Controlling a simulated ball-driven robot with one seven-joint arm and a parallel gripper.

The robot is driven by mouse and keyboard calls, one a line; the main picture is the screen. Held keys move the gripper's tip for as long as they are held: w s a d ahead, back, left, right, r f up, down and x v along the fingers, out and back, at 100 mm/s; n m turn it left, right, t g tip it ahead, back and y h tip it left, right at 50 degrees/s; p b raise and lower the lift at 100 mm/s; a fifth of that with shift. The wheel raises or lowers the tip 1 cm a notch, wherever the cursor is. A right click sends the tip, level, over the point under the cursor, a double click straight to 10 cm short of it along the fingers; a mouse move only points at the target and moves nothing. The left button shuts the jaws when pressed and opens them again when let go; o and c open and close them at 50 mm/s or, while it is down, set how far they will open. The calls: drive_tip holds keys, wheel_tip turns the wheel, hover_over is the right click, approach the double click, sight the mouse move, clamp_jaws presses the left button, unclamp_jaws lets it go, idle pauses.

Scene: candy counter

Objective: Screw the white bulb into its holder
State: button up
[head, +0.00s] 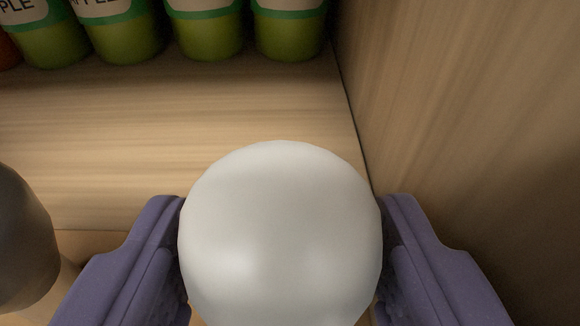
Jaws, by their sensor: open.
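The white bulb (280,235) is a smooth round globe, large at the bottom middle of the head view. My gripper (280,215) is open, with one purple finger on each side of the globe. Both fingers look very close to the bulb's sides, and I cannot tell whether they touch it. The bulb's lower part and its holder are hidden behind the globe.
Several green jars with apple labels (208,30) stand in a row at the back left. A wooden wall (460,110) rises close on the right. A dark rounded object (22,240) stands at the left edge. The wooden shelf (150,140) between is bare.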

sight(282, 137)
drive_tip(key=x, duration=0.3)
drive_tip(key=shift+s+r, duration=0.1)
drive_tip(key=c, duration=0.7)
drive_tip(key=shift+r, duration=0.15)
drive_tip(key=shift+r, duration=0.3)
drive_tip(key=r, duration=0.1)
drive_tip(key=r+p, duration=0.1)
drive_tip(key=r, duration=0.1)
drive_tip(key=shift+s, duration=0.35)
drive_tip(key=s, duration=0.5)
drive_tip(key=s+d, duration=0.1)
drive_tip(key=s, duration=0.4)
drive_tip(key=s+r, duration=0.1)
drive_tip(key=s, duration=0.4)
drive_tip(key=shift+s+d+p, duration=0.1)
drive_tip(key=shift+d+p, duration=0.2)
